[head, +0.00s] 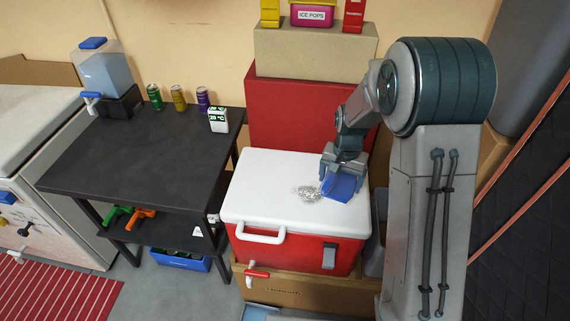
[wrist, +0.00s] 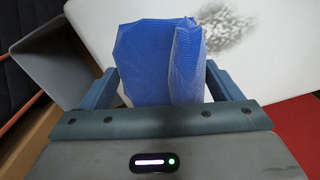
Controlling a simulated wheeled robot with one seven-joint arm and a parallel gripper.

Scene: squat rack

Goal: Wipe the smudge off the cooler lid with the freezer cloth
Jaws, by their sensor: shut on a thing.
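The cooler (head: 290,255) has a red body and a white lid (head: 265,180). A grey speckled smudge (head: 308,193) lies on the lid right of its middle; it also shows in the wrist view (wrist: 226,28). My gripper (head: 343,176) is shut on the blue freezer cloth (head: 342,187), over the right part of the lid, just right of the smudge. In the wrist view the folded cloth (wrist: 155,60) fills the space between the fingers. I cannot tell whether the cloth touches the lid.
A red box (head: 290,110) with a cardboard box (head: 310,50) on it stands behind the cooler. A grey bin (wrist: 50,65) stands beside the cooler. The lid's left part is clear.

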